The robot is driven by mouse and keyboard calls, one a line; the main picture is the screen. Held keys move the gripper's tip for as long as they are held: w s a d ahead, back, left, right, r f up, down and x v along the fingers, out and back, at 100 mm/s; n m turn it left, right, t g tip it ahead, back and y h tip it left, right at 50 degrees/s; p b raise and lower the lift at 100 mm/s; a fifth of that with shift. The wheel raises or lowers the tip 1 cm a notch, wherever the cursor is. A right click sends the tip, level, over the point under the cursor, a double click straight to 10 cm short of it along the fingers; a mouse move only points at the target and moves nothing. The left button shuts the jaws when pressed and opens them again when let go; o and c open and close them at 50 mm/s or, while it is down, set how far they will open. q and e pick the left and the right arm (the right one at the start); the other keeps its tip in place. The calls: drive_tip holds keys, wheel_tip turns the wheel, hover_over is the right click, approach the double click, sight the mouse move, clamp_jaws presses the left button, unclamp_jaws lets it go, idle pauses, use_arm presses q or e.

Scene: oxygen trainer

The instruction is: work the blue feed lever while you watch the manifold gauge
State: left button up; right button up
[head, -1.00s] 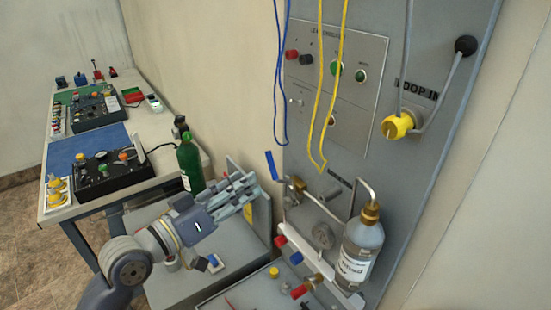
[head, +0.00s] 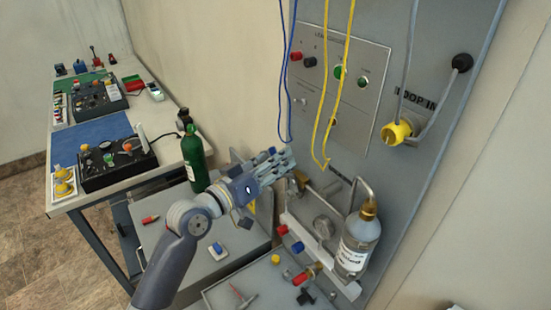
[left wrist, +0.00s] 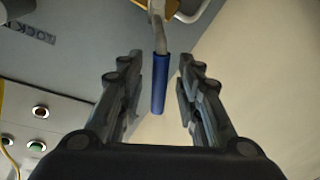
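The blue feed lever (left wrist: 159,85) shows in the left wrist view, between the two spread fingers of my left gripper (left wrist: 161,62), with a gap on both sides. In the head view my left gripper (head: 285,163) reaches to the brass valve (head: 299,181) on the panel and hides the blue handle. The manifold gauge (head: 323,227) is a small round grey dial below the valve; its face is too small to read. My right gripper is in neither view.
A clear bottle (head: 358,243) with a brass top hangs right of the gauge. Blue and yellow cords (head: 323,110) hang above the valve. A green cylinder (head: 194,160) stands left of my gripper. A tray (head: 225,292) with small parts lies below.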

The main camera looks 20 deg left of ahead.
use_arm(q)
clamp_jaws()
drive_tip(key=shift+s+d+m+b, duration=0.4)
drive_tip(key=shift+d+m+b, duration=0.1)
drive_tip(key=shift+m+b, duration=0.5)
drive_tip(key=m, duration=0.1)
drive_tip(key=d+m+b, duration=0.1)
drive_tip(key=s+m+h, duration=0.1)
drive_tip(key=shift+d+r+m+t, duration=0.25)
drive_tip(key=shift+r+m+t, duration=0.15)
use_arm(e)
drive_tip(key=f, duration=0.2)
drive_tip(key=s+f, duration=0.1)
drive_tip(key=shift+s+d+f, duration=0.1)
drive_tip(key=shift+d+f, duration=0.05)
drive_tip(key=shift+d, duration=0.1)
